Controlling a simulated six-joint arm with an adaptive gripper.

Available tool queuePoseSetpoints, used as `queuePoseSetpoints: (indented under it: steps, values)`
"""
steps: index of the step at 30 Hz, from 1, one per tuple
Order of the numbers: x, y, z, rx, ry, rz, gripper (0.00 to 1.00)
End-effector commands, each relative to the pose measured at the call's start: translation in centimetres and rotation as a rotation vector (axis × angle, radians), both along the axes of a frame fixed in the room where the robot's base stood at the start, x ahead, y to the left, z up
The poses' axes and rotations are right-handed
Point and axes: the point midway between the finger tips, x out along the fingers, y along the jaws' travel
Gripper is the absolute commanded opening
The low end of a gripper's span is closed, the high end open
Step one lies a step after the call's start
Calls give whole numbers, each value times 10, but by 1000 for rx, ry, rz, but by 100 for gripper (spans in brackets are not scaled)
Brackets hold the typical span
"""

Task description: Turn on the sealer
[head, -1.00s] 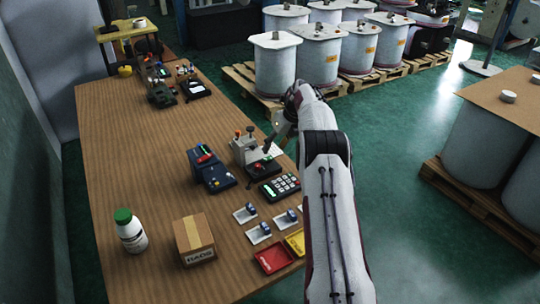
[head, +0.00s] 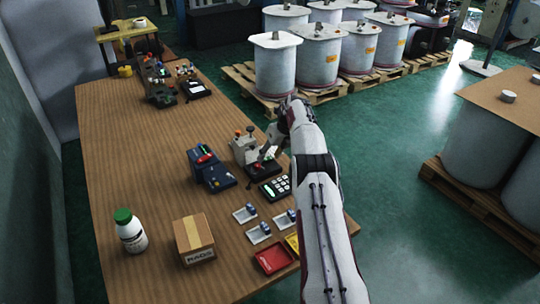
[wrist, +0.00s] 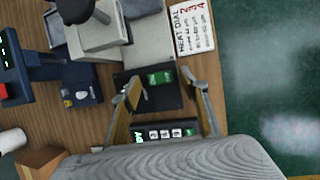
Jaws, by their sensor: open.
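The machine I take to be the sealer (head: 243,149) is grey, with knobs on top and a dark base, near the table's right edge. In the wrist view its grey body (wrist: 100,32) is at the top. Its black base (wrist: 172,98) carries a green switch-like patch (wrist: 160,78), whose lettering I cannot read. My gripper (wrist: 158,82) is open and empty, with one finger on each side of this patch. Whether a fingertip touches the base is unclear. In the head view my gripper (head: 267,154) partly covers the base.
A keypad device (head: 274,188) sits just in front of the sealer. A blue device (head: 208,168) stands to its left. A heat dial card (wrist: 193,27) lies beside the sealer. A box (head: 194,240), white bottle (head: 130,232) and red tray (head: 272,259) are nearer. The table's left-middle is clear.

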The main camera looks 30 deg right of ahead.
Motion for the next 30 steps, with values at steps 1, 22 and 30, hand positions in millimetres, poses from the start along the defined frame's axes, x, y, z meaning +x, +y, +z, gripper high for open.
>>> queuePoseSetpoints:
  steps: [1, 22, 30]
  values:
    - [0, 0, -1, 0, 0, 0, 44]
    - [0, 0, 0, -4, 0, -1, 6]
    - [1, 1, 0, -36, -3, -2, 6]
